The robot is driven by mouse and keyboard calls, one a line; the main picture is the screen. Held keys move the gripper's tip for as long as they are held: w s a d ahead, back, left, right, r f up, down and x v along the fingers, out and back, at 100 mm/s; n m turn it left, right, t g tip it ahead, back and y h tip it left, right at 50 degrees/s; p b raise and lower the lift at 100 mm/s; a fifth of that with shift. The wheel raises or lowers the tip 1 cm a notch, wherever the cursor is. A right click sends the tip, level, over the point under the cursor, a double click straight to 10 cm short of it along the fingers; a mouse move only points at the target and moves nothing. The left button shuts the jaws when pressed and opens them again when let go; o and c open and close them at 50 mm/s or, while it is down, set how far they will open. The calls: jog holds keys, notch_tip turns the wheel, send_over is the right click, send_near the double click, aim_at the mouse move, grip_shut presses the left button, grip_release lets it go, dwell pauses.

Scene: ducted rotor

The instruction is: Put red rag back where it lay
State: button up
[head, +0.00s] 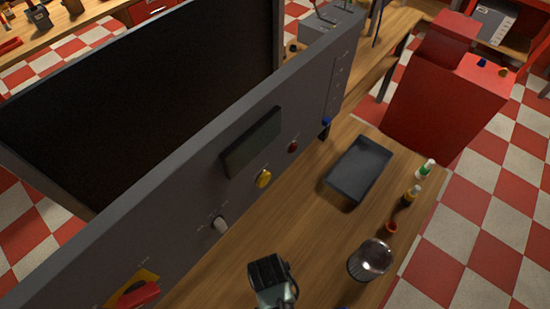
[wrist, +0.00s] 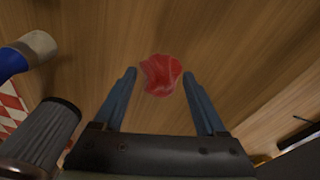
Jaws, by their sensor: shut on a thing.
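The red rag (wrist: 161,75) is a small crumpled bundle in the wrist view. It sits between the tips of the two blue-grey fingers of my gripper (wrist: 161,88), which is shut on it. Bare wooden tabletop shows behind and around the rag. I cannot tell whether the rag touches the wood or hangs above it. In the head view the rag is not visible.
A tall grey control panel (head: 195,190) borders the bench. A ribbed dark cylinder (wrist: 43,135) is left of my gripper.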

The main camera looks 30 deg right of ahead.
jog(key=shift+f, duration=0.95)
jog(key=shift+f, duration=0.1)
jog(key=o, duration=1.4)
jog(key=r, duration=0.4)
jog(key=a+r, duration=0.1)
jog(key=r, duration=0.7)
jog(key=shift+s+a, duration=0.15)
jog(key=shift+s, duration=0.2)
